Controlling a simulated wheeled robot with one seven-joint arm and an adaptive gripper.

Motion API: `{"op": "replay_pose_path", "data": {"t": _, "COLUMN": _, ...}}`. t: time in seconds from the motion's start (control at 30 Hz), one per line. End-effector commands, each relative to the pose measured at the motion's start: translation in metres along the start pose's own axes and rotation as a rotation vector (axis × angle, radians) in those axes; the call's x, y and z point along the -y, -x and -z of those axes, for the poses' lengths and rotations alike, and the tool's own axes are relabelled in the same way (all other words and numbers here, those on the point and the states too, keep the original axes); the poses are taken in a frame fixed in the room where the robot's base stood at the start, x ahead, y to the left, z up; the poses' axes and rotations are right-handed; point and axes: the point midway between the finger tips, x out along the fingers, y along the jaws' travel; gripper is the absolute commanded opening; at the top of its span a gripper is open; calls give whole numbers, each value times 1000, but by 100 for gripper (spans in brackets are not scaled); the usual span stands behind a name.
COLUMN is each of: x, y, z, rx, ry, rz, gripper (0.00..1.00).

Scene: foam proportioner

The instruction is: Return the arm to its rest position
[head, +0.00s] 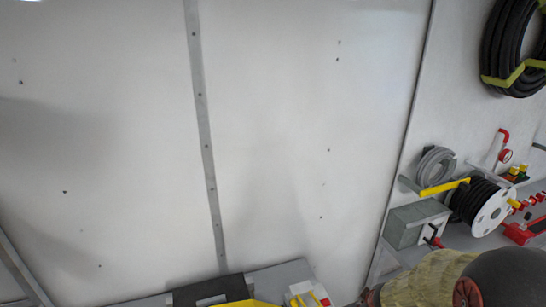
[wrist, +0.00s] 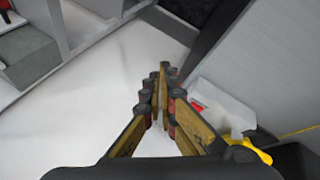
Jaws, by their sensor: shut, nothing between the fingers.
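My gripper (wrist: 160,78) shows in the wrist view, its two brown and black fingers closed together at the tips with nothing between them. It points over a white surface (wrist: 75,125) and touches no object that I can see. In the head view, part of my arm (head: 500,280) shows at the lower right corner; the gripper itself is not seen there.
A white wall panel (head: 110,130) with a grey strip (head: 205,130) fills most of the head view. At right are a cable reel (head: 490,212), a grey box (head: 412,224), and a black hose coil (head: 508,45). Yellow items (head: 305,299) lie at the bottom.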

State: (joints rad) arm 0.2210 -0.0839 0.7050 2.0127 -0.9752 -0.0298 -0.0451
Motion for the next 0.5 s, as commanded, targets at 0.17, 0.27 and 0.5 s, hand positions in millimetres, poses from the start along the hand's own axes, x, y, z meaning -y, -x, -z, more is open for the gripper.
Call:
{"op": "replay_pose_path", "data": {"t": 0.17, "x": -3, "y": 86, "z": -49, "rx": 238, "ry": -333, "rz": -52, "gripper": 0}}
{"op": "replay_pose_path", "data": {"t": 0.27, "x": 24, "y": 146, "z": -60, "rx": 313, "ry": -528, "rz": -30, "gripper": 0}}
{"op": "replay_pose_path", "data": {"t": 0.5, "x": 108, "y": 258, "z": -42, "rx": 264, "ry": -821, "rz": 106, "gripper": 0}}
